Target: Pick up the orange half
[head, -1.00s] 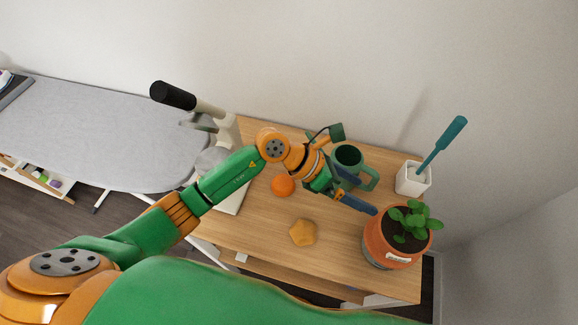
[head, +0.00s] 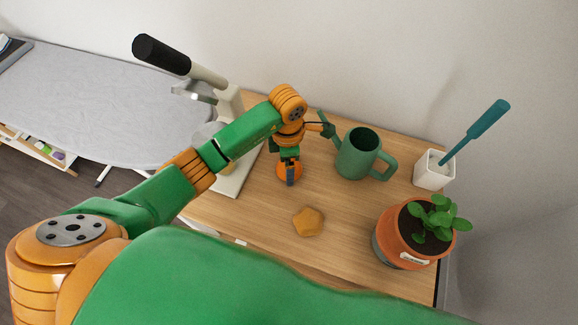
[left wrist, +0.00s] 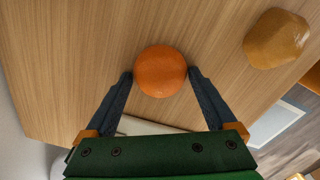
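The orange half (left wrist: 160,71) is a round orange thing on the wooden table (head: 262,205). In the left wrist view it sits between the fingertips of my left gripper (left wrist: 160,76), which is open with one dark finger on each side. I cannot tell whether the fingers touch it. In the head view my left gripper (head: 290,179) points down over the orange half (head: 298,172) and hides part of it. My right gripper is not in view.
A yellow-brown faceted object (head: 308,221) lies nearby on the table. A lever press (head: 229,104) stands left, before a grey ironing board (head: 90,110).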

